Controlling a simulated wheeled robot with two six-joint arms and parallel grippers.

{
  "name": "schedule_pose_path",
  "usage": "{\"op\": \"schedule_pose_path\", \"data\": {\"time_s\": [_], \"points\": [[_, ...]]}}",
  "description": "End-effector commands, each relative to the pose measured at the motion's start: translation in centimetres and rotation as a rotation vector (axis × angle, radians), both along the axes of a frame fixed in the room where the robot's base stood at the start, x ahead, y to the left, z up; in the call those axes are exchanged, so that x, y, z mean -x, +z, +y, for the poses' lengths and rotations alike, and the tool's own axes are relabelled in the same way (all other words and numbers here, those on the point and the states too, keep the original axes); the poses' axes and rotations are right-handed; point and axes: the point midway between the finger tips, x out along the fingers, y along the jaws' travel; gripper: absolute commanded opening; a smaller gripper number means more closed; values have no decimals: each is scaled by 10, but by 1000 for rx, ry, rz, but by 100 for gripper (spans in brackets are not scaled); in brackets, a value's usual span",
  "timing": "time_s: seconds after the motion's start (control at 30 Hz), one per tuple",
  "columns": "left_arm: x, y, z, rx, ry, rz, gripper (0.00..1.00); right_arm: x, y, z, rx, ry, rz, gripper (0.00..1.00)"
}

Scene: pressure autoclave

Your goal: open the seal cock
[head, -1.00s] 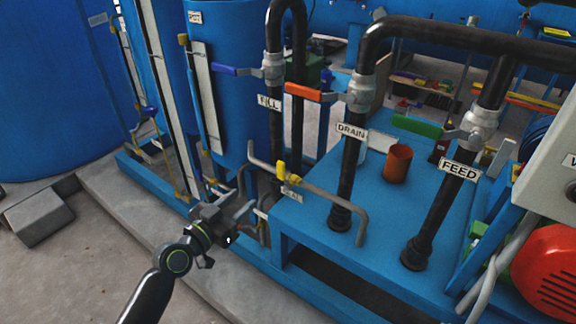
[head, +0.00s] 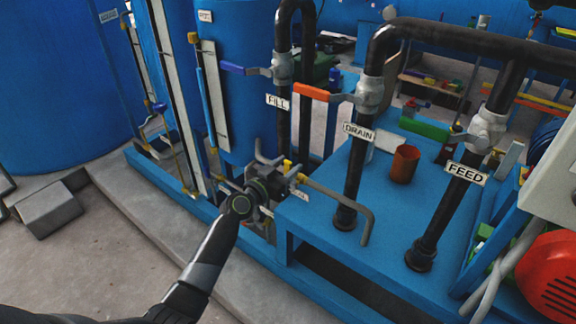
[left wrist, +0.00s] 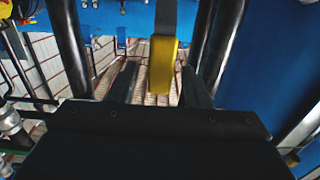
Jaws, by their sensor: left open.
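The seal cock's yellow handle (head: 287,165) shows just beyond my left gripper (head: 286,180), on a thin grey bent pipe (head: 345,198). The gripper hides most of the cock and its label in the head view. In the left wrist view the yellow handle (left wrist: 162,68) hangs between the two open fingers of the left gripper (left wrist: 160,82). There is a gap on both sides of it, and the fingers do not look closed on it. My right gripper is not in view.
Black pipes labelled FILL (head: 277,102), DRAIN (head: 359,132) and FEED (head: 467,173) stand around the blue platform (head: 388,225). A blue lever (head: 246,70) and an orange lever (head: 312,91) stick out above the cock. A brown cup (head: 404,164) stands on the platform.

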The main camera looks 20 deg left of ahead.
Motion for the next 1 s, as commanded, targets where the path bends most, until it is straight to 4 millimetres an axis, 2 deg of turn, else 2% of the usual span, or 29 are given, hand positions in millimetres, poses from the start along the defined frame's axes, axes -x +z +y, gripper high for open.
{"op": "schedule_pose_path", "data": {"time_s": [0.13, 0.4, 0.73, 1.0], "points": [[-6, 0, -2, 1, 0, 0, 44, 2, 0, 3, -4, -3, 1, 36], [-7, 0, -3, 0, 0, 0, 44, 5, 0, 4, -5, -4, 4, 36], [-7, 0, -3, 1, 0, 0, 2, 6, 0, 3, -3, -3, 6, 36], [-7, 0, -3, 0, 0, 0, 0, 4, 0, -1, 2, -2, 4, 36]]}}
